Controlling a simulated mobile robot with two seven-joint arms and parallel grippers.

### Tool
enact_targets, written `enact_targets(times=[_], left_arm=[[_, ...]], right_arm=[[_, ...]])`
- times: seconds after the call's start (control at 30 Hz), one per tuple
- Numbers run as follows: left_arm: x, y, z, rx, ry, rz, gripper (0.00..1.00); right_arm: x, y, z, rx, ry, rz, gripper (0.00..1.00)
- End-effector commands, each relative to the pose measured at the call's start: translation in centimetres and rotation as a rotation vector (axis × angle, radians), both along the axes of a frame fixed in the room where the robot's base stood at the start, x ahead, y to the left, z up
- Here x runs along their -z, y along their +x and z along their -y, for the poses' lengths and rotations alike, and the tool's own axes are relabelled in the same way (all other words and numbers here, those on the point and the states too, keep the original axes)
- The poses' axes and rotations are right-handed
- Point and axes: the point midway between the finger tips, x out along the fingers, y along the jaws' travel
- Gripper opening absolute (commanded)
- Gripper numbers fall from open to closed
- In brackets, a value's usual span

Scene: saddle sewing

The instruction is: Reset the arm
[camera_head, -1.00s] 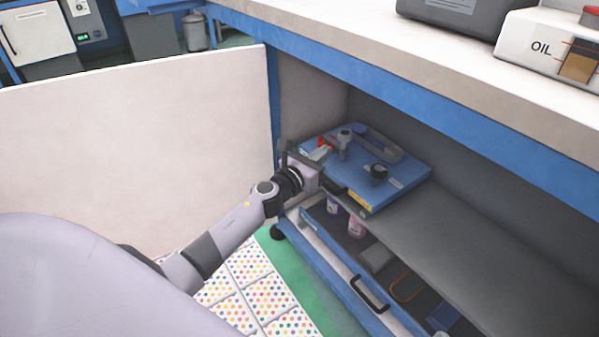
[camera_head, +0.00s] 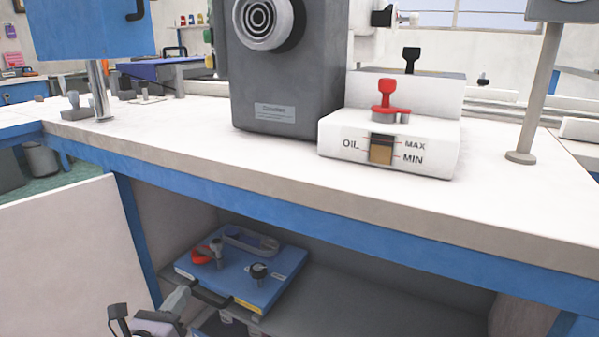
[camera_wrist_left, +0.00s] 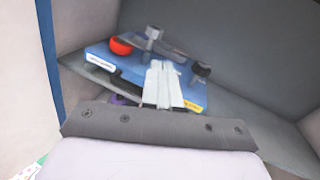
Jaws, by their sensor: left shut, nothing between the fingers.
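My left gripper (camera_head: 178,300) comes in at the bottom left of the head view, in front of the open shelf under the bench. Its fingers are shut with nothing between them; they also show closed together in the left wrist view (camera_wrist_left: 161,86). They point at a blue board (camera_head: 240,270) on the shelf, which carries a red-ended part, a grey tool and a black knob. In the left wrist view the fingers overlap the board's (camera_wrist_left: 100,56) front edge; I cannot tell whether they touch it. My right gripper is not in view.
Above the shelf (camera_head: 370,305) runs the pale bench top (camera_head: 260,165) with a blue front edge. On it stand a grey machine (camera_head: 285,85) and a white oil box (camera_head: 390,140) with a red handle. A white panel (camera_head: 75,250) stands at the left. The shelf's right side is clear.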

Motion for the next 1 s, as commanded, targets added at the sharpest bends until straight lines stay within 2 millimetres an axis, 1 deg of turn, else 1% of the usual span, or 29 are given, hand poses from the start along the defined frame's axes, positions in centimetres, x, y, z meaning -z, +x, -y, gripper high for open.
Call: enact_targets(times=[0.17,0.2,0.27,0.3,0.37,0.4,0.47,0.5,0.57,0.6,0.73,0.8,0.83,0.87,0.9,1.0], left_arm=[[0.2,-3.0,3.0,-0.029,-0.594,-0.086,0.00],[0.3,-3.8,3.7,-0.040,-0.753,-0.116,0.00],[0.5,-5.1,4.9,-0.057,-0.990,-0.167,0.00],[0.7,-5.9,5.7,-0.072,-1.148,-0.206,0.00],[1.0,-7.3,7.0,-0.096,-1.383,-0.268,0.00],[1.2,-8.2,7.9,-0.116,-1.539,-0.314,0.00],[1.5,-9.6,9.4,-0.152,-1.769,-0.390,0.00],[1.6,-10.7,10.5,-0.181,-1.919,-0.444,0.00],[1.6,-12.2,12.2,-0.228,-2.138,-0.530,0.00],[1.6,-13.3,13.3,-0.266,-2.275,-0.592,0.00],[0.9,-16.7,16.9,-0.409,-2.677,-0.800,0.00],[0.2,-18.5,18.8,-0.504,-2.864,-0.922,0.00],[-0.2,-19.3,19.6,0.548,2.932,0.975,0.00],[-0.7,-20.1,20.4,0.563,2.828,0.973,0.00],[-1.9,-20.3,20.4,0.579,2.792,0.961,0.00],[-3.2,-20.1,19.5,0.609,2.836,0.926,0.00]], right_arm=[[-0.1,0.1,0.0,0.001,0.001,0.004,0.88],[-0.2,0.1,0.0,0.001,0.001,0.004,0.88],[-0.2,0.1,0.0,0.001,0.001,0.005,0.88],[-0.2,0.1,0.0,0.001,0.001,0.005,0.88],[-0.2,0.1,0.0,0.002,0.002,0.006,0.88],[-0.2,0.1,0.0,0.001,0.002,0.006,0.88],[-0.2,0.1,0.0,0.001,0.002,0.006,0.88],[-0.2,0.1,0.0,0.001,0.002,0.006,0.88],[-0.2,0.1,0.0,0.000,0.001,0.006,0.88],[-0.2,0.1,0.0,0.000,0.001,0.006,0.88],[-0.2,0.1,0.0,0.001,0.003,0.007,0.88],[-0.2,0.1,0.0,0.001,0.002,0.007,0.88],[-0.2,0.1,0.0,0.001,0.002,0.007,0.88],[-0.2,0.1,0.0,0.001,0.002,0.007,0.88],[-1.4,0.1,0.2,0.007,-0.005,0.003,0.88],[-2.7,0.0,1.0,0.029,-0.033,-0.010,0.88]])
